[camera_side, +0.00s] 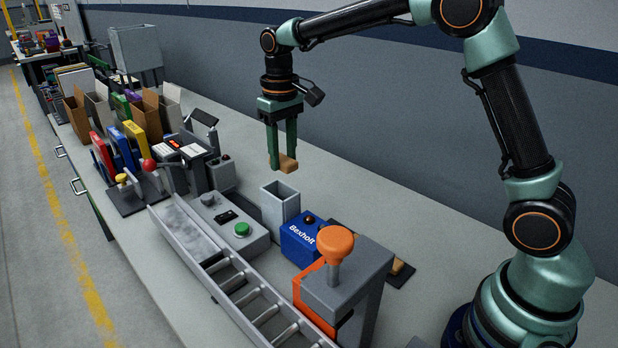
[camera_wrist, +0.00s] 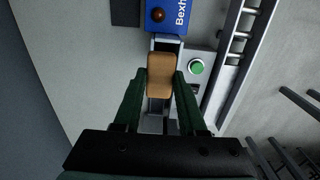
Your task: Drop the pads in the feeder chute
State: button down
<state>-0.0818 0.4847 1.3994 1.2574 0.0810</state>
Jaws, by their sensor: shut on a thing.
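My gripper (camera_side: 282,161) has dark green fingers pointing down. It is shut on a small tan pad (camera_side: 289,165), held in the air. In the wrist view the pad (camera_wrist: 161,75) sits between the two fingertips. The feeder chute (camera_side: 279,208) looks like an upright grey box with an open top, standing on the bench below and apart from the pad. In the wrist view the pad and fingers hide much of the chute (camera_wrist: 167,43). Another tan pad (camera_side: 398,265) lies on a dark mat (camera_side: 403,277), partly hidden behind the press.
A blue Bexholt box (camera_side: 300,242) stands right beside the chute. A grey press with an orange knob (camera_side: 335,244) is in front. A control box with a green button (camera_side: 242,229) and a roller conveyor (camera_side: 245,287) lie left. The bench behind the chute is clear.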

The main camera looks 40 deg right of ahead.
jog(key=shift+w+a+f, duration=0.25)
jog(key=shift+a+f, duration=0.05)
jog(key=shift+a, duration=0.2)
jog(key=shift+f, duration=2.1)
grip_release()
jog(key=shift+r, duration=0.1)
jog(key=shift+r, duration=2.9)
